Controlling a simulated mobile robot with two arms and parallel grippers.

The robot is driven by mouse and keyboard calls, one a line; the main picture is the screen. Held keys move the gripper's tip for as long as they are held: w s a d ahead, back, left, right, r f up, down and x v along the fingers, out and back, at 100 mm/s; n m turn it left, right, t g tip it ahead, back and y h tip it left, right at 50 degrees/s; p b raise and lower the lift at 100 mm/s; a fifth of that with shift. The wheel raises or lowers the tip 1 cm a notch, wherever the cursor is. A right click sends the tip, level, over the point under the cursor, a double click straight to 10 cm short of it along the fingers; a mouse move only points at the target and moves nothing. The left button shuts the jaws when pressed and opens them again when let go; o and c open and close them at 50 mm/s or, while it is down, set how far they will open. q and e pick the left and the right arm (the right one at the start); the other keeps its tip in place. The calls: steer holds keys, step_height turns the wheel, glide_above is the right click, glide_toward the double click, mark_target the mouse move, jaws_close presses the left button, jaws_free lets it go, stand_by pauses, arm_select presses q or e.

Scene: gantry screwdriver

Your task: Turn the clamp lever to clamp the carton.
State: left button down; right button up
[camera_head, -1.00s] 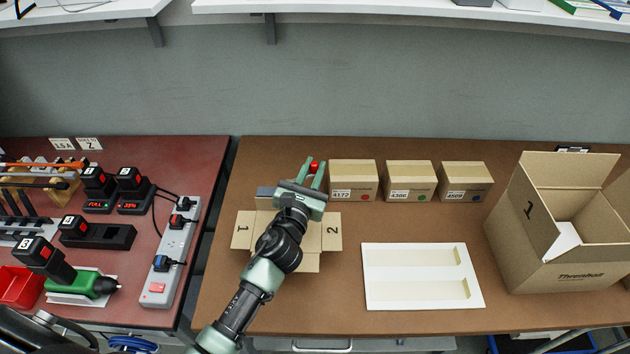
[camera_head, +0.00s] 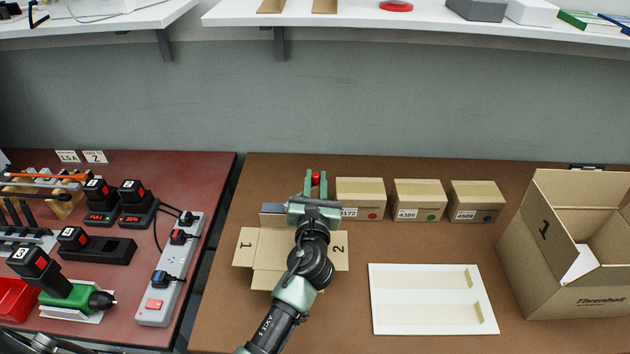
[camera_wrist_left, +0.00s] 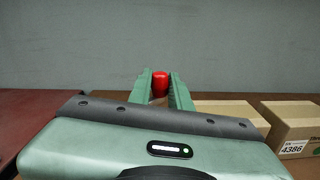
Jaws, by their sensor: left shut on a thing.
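The clamp lever shows only as a red knob (camera_head: 315,179) behind the open carton, and it also shows in the left wrist view (camera_wrist_left: 160,82). My left gripper (camera_head: 316,182) reaches over the carton from the front and is shut on the red knob, with one green finger on each side of it. The carton (camera_head: 270,247) lies on the brown table with flaps marked 1 and 2 spread out. My arm covers much of the carton and the clamp's body. My right gripper is in neither view.
Small boxes stand just right of the knob, the nearest labelled 4172 (camera_head: 360,198). A white tray (camera_head: 384,321) lies to the right, and a large open box (camera_head: 560,290) stands at the far right. A power strip (camera_head: 172,265) and chargers fill the red table at left.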

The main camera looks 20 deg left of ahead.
arm_select(q)
steer(key=c, duration=1.5)
jaws_free()
steer(key=shift+w+d+r, duration=0.1)
steer(key=shift+r, duration=0.05)
steer(key=shift+o, duration=1)
steer(key=shift+w, duration=0.15)
steer(key=shift+s+f, duration=0.2)
steer(key=shift+s, duration=0.15)
steer(key=v, duration=0.7)
steer(key=shift+s+d, duration=0.1)
steer(key=shift+d, duration=0.05)
